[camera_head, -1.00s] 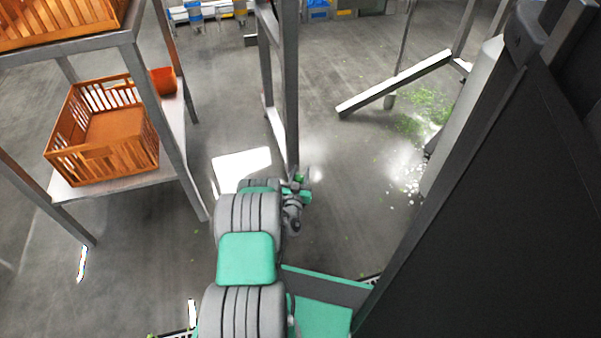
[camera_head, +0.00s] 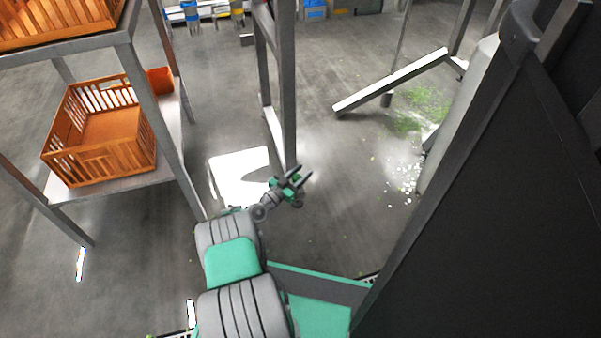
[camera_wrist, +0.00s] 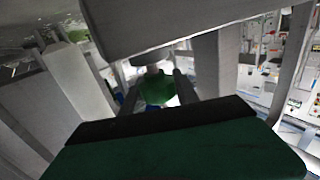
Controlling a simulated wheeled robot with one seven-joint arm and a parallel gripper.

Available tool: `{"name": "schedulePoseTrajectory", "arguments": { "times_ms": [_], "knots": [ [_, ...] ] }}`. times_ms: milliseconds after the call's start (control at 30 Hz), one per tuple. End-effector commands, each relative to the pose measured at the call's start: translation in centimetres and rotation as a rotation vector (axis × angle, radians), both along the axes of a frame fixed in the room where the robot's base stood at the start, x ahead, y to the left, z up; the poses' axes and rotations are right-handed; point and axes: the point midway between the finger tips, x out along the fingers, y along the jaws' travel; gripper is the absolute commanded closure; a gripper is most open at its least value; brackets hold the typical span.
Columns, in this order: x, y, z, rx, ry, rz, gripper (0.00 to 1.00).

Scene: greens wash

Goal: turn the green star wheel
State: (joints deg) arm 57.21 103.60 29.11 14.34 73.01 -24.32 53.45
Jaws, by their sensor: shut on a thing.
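The green star wheel (camera_wrist: 151,91) shows in the wrist view as a rounded green shape between the two dark fingers of my gripper (camera_wrist: 157,96). The fingers stand on either side of it and are shut on it. Its lower part is hidden behind my gripper's own dark and green body. In the head view my gripper (camera_head: 302,174) is beside the foot of a grey post, pointing up and to the right. There I cannot tell the wheel's green from the green of my gripper.
A grey upright post (camera_head: 289,90) stands right behind my gripper. A rack with an orange slatted crate (camera_head: 62,158) is at the left. A large dark panel (camera_head: 470,220) fills the right. Green scraps (camera_head: 425,100) lie on the floor, with open floor around.

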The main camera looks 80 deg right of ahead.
Motion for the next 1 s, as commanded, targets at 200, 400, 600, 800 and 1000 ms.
{"name": "schedulePoseTrajectory", "arguments": {
  "times_ms": [200,400,600,800,1000],
  "knots": [
    [-0.02,0.09,-0.13,0.001,-0.001,-0.063,1.00],
    [-0.13,0.08,-0.13,0.002,-0.001,-0.095,1.00],
    [-0.15,0.04,-0.06,0.001,-0.002,-0.104,1.00],
    [-0.16,0.02,-0.06,0.001,-0.002,-0.104,1.00],
    [-0.17,0.01,-0.05,0.001,-0.002,-0.105,0.56]
  ]
}}
